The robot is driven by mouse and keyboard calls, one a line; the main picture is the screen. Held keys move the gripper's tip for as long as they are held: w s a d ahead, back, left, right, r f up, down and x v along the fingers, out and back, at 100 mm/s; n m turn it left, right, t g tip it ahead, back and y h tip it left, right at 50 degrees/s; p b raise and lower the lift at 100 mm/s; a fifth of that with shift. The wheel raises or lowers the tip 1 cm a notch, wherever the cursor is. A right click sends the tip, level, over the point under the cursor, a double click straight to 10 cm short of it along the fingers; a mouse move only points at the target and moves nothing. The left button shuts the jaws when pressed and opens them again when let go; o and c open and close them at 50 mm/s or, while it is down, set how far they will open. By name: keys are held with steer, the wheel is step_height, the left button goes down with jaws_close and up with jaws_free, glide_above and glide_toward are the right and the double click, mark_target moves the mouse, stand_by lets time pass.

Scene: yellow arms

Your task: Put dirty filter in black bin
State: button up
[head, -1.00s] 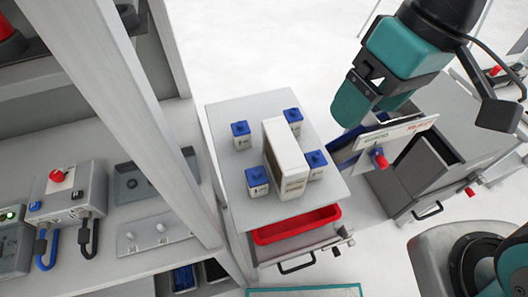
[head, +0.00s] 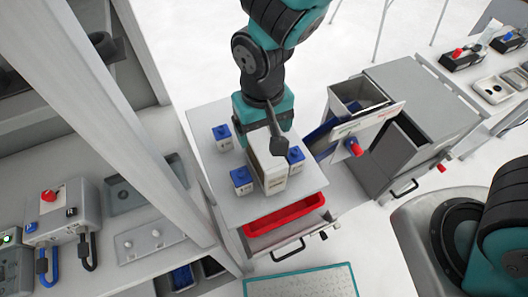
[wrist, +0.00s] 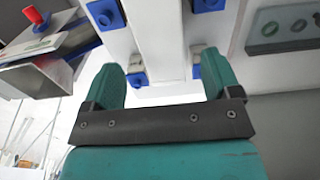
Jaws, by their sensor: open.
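An upright off-white slab (head: 274,172), which looks like the filter, stands on the top of a grey cart (head: 250,211). My gripper (head: 262,118) is low over the cart at the slab's far end. In the wrist view, the open fingers of my gripper (wrist: 160,66) lie on either side of the slab (wrist: 162,38). I cannot tell whether either finger touches it. A dark open bin (head: 393,147), which looks like the black bin, stands right of the cart, behind a white sign (head: 368,126) with green and red lettering.
Blue-capped jars (head: 241,181) stand close around the slab; my gripper hides one. A red tray (head: 285,214) sits in the cart's open drawer. A blue bin (head: 323,133) stands beside the sign. A shelf post (head: 155,130) rises close on the left.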

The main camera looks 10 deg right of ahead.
mark_target(264, 144)
steer(key=f, duration=0.1)
steer(key=f+p, duration=0.1)
steer(key=f, duration=0.1)
steer(key=f+p, duration=0.1)
steer(key=f, duration=0.1)
steer(key=shift+s, duration=0.3)
steer(key=shift+f, duration=0.75)
steer(key=shift+c, duration=0.5)
steer(key=c, duration=1.1)
steer(key=shift+r, duration=0.1)
step_height(264, 144, up, 20)
steer(key=b, duration=0.3)
